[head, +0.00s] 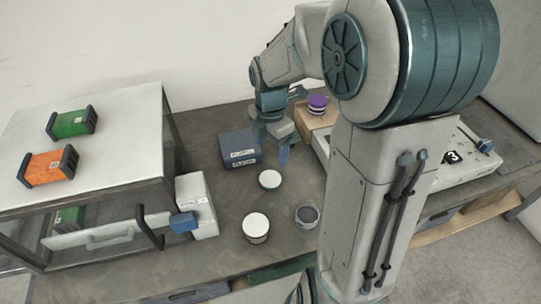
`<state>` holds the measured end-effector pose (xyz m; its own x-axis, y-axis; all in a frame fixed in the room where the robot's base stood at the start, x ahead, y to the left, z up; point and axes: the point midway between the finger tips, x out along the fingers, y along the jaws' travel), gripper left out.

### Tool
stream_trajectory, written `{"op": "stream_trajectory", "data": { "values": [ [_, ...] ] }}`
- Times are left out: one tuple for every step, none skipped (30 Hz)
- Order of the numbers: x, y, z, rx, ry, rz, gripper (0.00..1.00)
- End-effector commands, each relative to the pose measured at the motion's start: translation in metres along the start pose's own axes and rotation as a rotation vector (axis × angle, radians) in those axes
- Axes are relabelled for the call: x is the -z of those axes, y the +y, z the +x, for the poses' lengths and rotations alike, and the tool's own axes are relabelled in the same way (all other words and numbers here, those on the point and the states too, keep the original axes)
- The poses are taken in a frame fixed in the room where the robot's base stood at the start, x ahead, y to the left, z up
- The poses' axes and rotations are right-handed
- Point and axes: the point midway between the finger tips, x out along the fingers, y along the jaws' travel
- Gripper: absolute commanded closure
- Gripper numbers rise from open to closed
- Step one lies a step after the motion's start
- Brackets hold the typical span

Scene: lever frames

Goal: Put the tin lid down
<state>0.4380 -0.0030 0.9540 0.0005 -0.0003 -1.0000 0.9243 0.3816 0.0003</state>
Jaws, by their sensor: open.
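A second tin (256,228) with a white top stands nearer the front. My gripper (272,150) is open, pointing down just behind the lid in the picture, with nothing seen between its fingers. My wrist partly hides the fingers, and I cannot tell their exact height above the table.
A dark blue box (240,148) stands close left of my gripper. A white cabinet (85,140) with orange and green modules fills the left.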

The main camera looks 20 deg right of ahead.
Motion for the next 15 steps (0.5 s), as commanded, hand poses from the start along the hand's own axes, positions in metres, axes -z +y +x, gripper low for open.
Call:
{"op": "stream_trajectory", "data": {
  "values": [
    [0.0, -0.001, -0.004, -0.002, -0.002, 0.009, 0.24],
    [0.001, -0.001, -0.006, -0.004, -0.004, 0.021, 0.24],
    [0.002, -0.003, -0.008, -0.006, -0.007, 0.047, 0.24],
    [0.003, -0.005, -0.01, -0.009, -0.011, 0.076, 0.24],
    [0.004, -0.007, -0.012, -0.013, -0.015, 0.112, 0.24],
    [0.006, -0.012, -0.015, -0.019, -0.021, 0.173, 0.24],
    [0.007, -0.015, -0.018, -0.025, -0.026, 0.228, 0.24],
    [0.009, -0.02, -0.022, -0.033, -0.031, 0.29, 0.24],
    [0.012, -0.026, -0.026, -0.044, -0.037, 0.378, 0.24],
    [0.014, -0.03, -0.029, -0.054, -0.04, 0.447, 0.24],
    [0.015, -0.035, -0.032, -0.063, -0.042, 0.519, 0.24],
    [0.018, -0.041, -0.036, -0.077, -0.044, 0.612, 0.24],
    [0.02, -0.046, -0.038, -0.088, -0.043, 0.683, 0.24],
    [0.022, -0.051, -0.041, -0.099, -0.042, 0.755, 0.24],
    [0.025, -0.057, -0.044, -0.113, -0.039, 0.848, 0.24]
  ]
}}
